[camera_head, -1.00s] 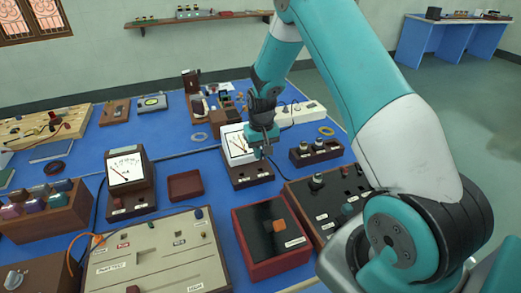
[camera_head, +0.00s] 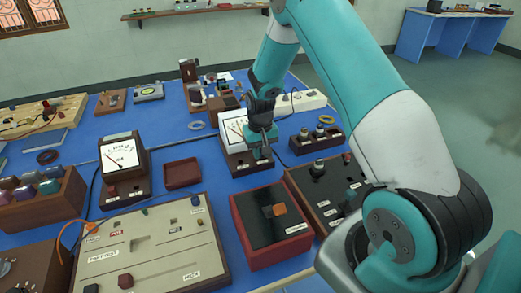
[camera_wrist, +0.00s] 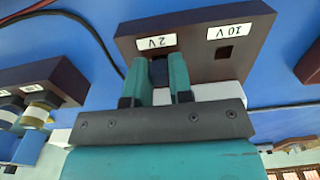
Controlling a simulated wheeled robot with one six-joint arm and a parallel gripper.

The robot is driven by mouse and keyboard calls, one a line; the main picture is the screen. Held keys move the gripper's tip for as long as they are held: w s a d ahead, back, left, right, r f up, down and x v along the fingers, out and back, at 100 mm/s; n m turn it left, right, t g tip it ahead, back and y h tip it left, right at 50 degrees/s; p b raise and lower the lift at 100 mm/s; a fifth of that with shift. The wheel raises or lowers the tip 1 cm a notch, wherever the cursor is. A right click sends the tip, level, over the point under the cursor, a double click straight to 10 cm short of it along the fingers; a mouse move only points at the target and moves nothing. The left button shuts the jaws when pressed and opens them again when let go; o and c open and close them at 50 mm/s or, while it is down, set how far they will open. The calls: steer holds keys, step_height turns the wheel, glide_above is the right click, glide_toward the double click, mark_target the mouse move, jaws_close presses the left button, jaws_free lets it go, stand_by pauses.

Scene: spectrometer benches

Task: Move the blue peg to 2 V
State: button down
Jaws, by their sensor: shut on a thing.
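My gripper (camera_head: 262,151) is at the front right of the white-faced meter (camera_head: 232,130), just over its dark wooden base (camera_head: 236,166). In the wrist view my gripper (camera_wrist: 161,70) is shut, its teal fingertips at the base by the "2 V" label (camera_wrist: 156,42). A dark bluish piece (camera_wrist: 160,74) shows between the fingers, the blue peg as far as I can tell. It is mostly hidden, and I cannot tell whether it sits in the 2 V socket. The "10 V" label (camera_wrist: 229,31) and its empty dark socket (camera_wrist: 222,52) are beside it.
A second meter (camera_head: 123,158) stands to the left, with a shallow red tray (camera_head: 183,174) between. A red box with a black top (camera_head: 268,218) and a black knob panel (camera_head: 325,190) stand in front. A two-knob block (camera_head: 317,139) is close on the right.

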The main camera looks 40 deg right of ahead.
steer(key=c, duration=0.9)
jaws_free()
steer(key=shift+c, duration=0.2)
step_height(320, 180, up, 17)
steer(key=b, duration=0.1)
steer(key=shift+r, duration=0.2)
